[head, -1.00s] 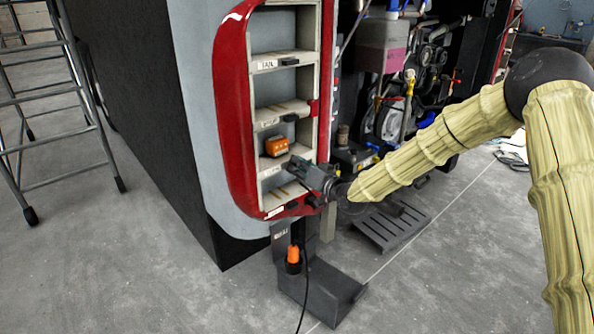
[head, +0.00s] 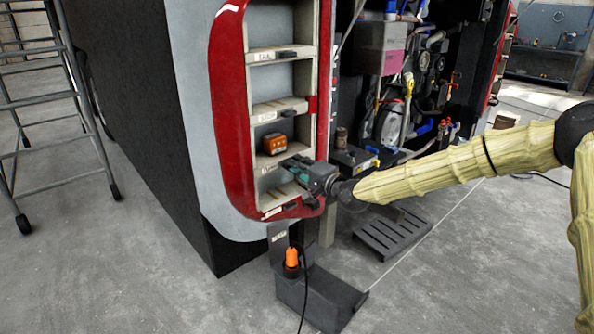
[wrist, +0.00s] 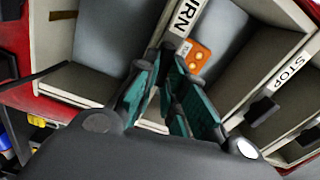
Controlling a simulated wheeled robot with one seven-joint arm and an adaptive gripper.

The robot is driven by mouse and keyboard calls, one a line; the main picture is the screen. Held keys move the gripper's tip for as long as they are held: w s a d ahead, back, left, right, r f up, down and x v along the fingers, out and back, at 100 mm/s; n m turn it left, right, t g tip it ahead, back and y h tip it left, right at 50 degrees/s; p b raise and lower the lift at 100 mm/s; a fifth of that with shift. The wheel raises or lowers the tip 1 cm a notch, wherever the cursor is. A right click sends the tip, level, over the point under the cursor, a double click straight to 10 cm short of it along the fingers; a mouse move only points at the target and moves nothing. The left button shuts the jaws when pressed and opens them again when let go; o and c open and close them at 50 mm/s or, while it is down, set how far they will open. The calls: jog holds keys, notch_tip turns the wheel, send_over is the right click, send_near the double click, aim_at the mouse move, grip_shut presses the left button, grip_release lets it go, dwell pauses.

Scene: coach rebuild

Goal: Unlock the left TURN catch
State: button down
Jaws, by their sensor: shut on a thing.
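The lamp panel (head: 228,110) is a red-framed upright strip of compartments on the coach's rear corner. In the wrist view the TURN label (wrist: 184,17) shows in part, its letters cut off by the frame edge. My gripper (wrist: 163,60), with teal fingers, has its tips at the small black TURN catch (wrist: 168,45) beside that label and is shut on it. The fingers cover part of the catch, so its exact angle is unclear. In the head view my gripper (head: 297,167) reaches the panel from the right, just below an orange lamp unit (head: 274,145).
The STOP label (wrist: 291,71) and its black catch (wrist: 262,108) lie beside the TURN compartment; the TAIL label (head: 262,56) is higher. An orange-topped item (head: 291,257) with a cable stands on a dark bracket below. The open engine bay is right; a ladder (head: 50,110) stands left.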

jog(key=shift+d+f+m+b, duration=0.1)
jog(key=shift+f+m+b, duration=0.1)
jog(key=shift+m+b, duration=0.5)
jog(key=shift+r+m, duration=0.1)
jog(key=shift+m, duration=0.3)
jog(key=c, duration=1.5)
grip_release()
jog(key=v, duration=1.2)
